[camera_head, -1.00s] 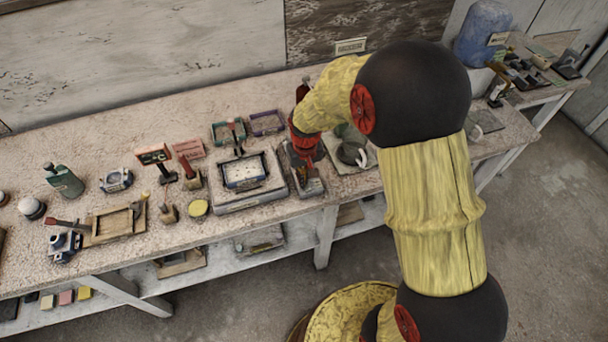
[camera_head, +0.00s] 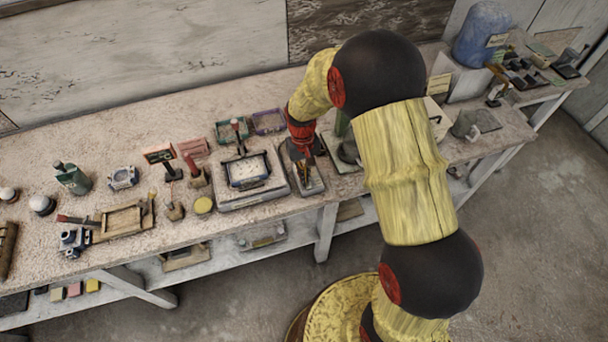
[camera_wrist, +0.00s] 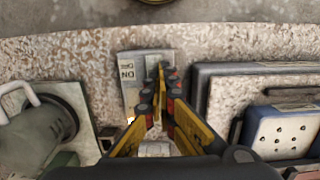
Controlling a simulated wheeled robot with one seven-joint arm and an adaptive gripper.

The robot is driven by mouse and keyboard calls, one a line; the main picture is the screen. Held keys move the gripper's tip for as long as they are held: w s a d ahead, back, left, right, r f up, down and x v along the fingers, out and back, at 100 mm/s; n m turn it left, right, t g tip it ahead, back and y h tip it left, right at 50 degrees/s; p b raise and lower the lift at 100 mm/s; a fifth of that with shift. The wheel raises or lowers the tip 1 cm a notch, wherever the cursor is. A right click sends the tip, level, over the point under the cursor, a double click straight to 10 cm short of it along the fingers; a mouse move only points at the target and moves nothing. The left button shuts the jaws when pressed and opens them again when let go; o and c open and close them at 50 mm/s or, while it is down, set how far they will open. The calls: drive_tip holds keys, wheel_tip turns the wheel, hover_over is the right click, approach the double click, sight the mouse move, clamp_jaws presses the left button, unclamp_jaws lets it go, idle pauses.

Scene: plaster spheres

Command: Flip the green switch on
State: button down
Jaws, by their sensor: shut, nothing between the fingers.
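A narrow grey switch plate (camera_head: 316,185) lies on the bench to the right of the scale-like tray. In the wrist view, the plate (camera_wrist: 131,68) carries an upside-down "ON" label at its end. My gripper (camera_head: 303,172) points down over this plate. In the wrist view, my gripper's (camera_wrist: 166,78) yellow fingers come together at the tips, shut and empty, over the plate's right side. The fingers and palm hide much of the plate. I cannot make out the switch's green part or its position.
A flat grey device (camera_head: 250,195) with a dotted blue tray (camera_wrist: 286,132) stands close on the right in the wrist view. A grey-green cup (camera_wrist: 38,130) on a pale board stands on the left there. Several stamps and tools (camera_head: 172,205) fill the bench's left part.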

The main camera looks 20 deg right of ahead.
drive_tip(key=shift+s+f, duration=0.25)
drive_tip(key=shift+s, duration=0.3)
drive_tip(key=shift+s+f, duration=0.2)
drive_tip(key=shift+s, duration=0.3)
drive_tip(key=shift+r, duration=0.1)
wheel_tip(320, 180, up, 15)
drive_tip(key=w+p, duration=0.2)
drive_tip(key=p, duration=0.2)
drive_tip(key=shift+w, duration=0.35)
drive_tip(key=shift+f, duration=0.25)
drive_tip(key=s+r+t+b, duration=0.2)
drive_tip(key=s+r, duration=0.6)
drive_tip(key=s, duration=0.4)
drive_tip(key=s+r+t+b, duration=0.3)
drive_tip(key=s+r, duration=0.6)
drive_tip(key=s, duration=0.3)
drive_tip(key=shift+d+t, duration=0.3)
drive_tip(key=shift+t, duration=0.6)
